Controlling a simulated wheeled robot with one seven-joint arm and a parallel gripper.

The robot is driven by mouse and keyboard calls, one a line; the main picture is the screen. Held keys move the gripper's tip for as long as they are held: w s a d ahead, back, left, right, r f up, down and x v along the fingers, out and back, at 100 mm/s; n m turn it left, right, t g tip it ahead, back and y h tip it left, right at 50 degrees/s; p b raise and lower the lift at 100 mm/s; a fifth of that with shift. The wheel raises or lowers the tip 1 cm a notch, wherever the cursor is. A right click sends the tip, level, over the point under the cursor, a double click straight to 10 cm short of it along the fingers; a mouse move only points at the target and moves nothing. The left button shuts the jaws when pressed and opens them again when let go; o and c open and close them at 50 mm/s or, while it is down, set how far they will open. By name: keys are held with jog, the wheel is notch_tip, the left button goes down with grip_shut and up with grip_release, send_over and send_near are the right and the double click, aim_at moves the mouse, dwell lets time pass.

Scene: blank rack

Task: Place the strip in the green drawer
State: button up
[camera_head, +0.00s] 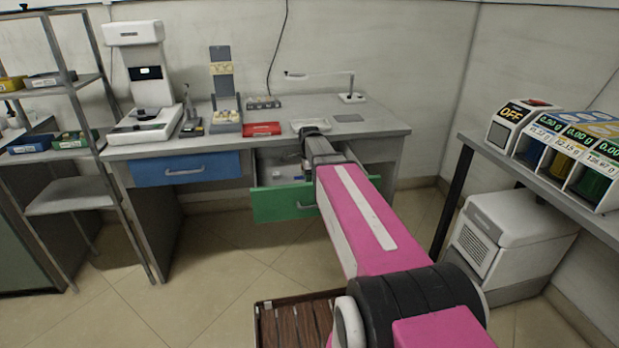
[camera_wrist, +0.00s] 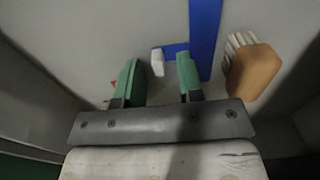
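The green drawer (camera_head: 275,204) stands pulled out under the bench, with a pale interior and small items inside. My gripper is over the drawer, mostly hidden behind my arm in the head view. In the wrist view my gripper (camera_wrist: 159,78) has two green fingers spread apart, with nothing clearly held between them. Beyond the fingers lie a blue bar with a side branch (camera_wrist: 205,35), a small white piece (camera_wrist: 157,62) and an orange-brown brush-like thing (camera_wrist: 256,72) with pale bristles. I cannot tell whether any of these is the strip.
The blue drawer (camera_head: 186,168) to the left is shut. On the bench (camera_head: 385,133) are a red tray (camera_head: 262,129), a white tray (camera_head: 311,125), a lamp (camera_head: 351,97) and instruments. A shelf rack (camera_head: 75,192) stands left; a white machine (camera_head: 510,235) stands right.

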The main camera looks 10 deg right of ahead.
jog(key=shift+r, duration=0.1)
notch_tip(320, 180, up, 12)
dwell(0.7)
dwell(1.2)
